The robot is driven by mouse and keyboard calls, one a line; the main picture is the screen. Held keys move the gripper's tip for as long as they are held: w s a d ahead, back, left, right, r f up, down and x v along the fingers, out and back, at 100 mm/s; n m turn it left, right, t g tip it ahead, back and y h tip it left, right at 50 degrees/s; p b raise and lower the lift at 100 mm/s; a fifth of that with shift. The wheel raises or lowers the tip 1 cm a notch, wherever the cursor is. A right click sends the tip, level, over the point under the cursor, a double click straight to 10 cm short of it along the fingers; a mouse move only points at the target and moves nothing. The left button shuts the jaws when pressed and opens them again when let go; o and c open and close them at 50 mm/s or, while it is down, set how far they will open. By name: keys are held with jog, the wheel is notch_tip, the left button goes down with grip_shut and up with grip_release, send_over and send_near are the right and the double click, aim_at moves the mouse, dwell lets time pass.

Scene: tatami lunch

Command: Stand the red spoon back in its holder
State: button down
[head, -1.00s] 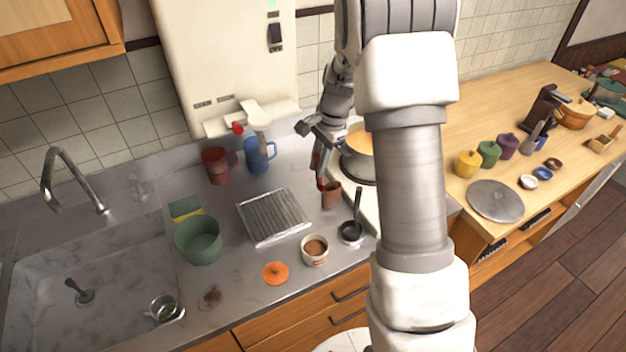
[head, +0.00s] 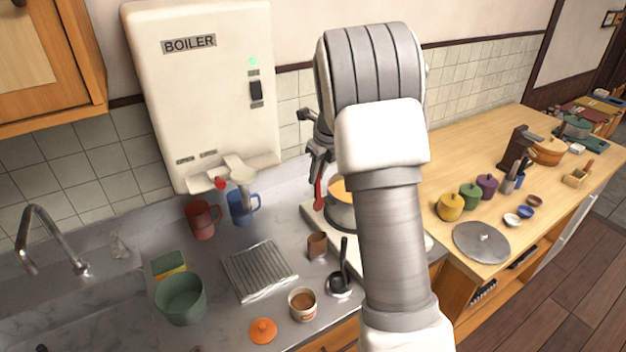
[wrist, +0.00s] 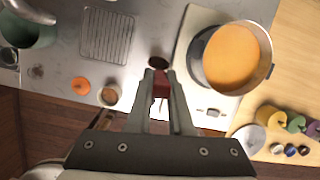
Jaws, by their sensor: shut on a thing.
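My gripper (head: 319,166) is shut on the red spoon (head: 318,194), which hangs down roughly upright. The spoon shows in part between my fingers (wrist: 161,78) in the wrist view as a red patch (wrist: 161,88). The holder is a small brown cup (head: 317,246), standing upright on the grey counter, and no spoon shows in it. In the head view the spoon's lower end is above the cup with a clear gap. In the wrist view the cup's dark mouth (wrist: 158,62) lies just beyond my fingertips. The spoon's upper part is hidden by the gripper.
A pot of orange soup (head: 342,212) stands right of the cup, partly behind my arm. A black ladle (head: 341,284) rests in front of the cup. A drying rack (head: 259,271), a small brown-filled pot (head: 302,304) and an orange lid (head: 263,331) are nearby.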

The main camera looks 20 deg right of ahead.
aim_at(320, 198)
jog(key=shift+m, duration=0.9)
jog(key=f, duration=0.2)
jog(key=f+b, duration=0.1)
jog(key=f, duration=0.1)
jog(key=f+b, duration=0.1)
jog(key=f, duration=0.1)
jog(key=shift+w+d, duration=0.3)
notch_tip(320, 198, down, 5)
jog(key=b, duration=0.4)
jog(key=shift+r+b, duration=0.15)
jog(key=shift+b, duration=0.25)
notch_tip(320, 198, down, 7)
jog(key=b, duration=0.3)
jog(key=shift+f, duration=0.4)
jog(key=shift+c, duration=0.9)
grip_release()
